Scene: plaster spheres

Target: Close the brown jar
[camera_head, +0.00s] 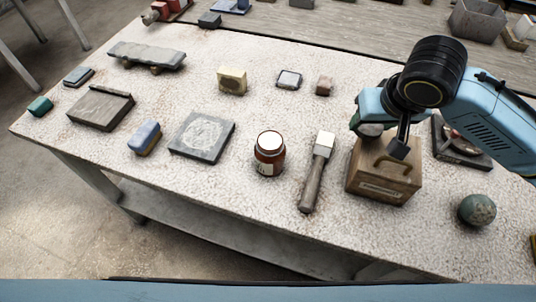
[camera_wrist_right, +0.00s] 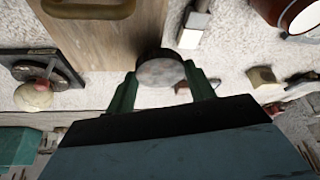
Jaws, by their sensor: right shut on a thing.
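The brown jar (camera_head: 269,158) stands upright on the table with its label facing front. Its top shows a pale round face inside a reddish-brown rim; no separate lid is seen on it. Part of the jar also shows at the top right of the right wrist view (camera_wrist_right: 271,9). My right gripper (camera_wrist_right: 160,82) is shut on a dark round lid (camera_wrist_right: 160,71) with a grey flat face. In the head view the right gripper (camera_head: 372,124) is above the back of the wooden box, right of the jar, and the lid is hard to make out. My left gripper is not in view.
A mallet (camera_head: 317,172) lies between the jar and the wooden box (camera_head: 379,182), which has a handle on top. A green sphere (camera_head: 477,210) is at the right. A grey slab (camera_head: 202,136) and a blue-topped block (camera_head: 145,138) lie left of the jar.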

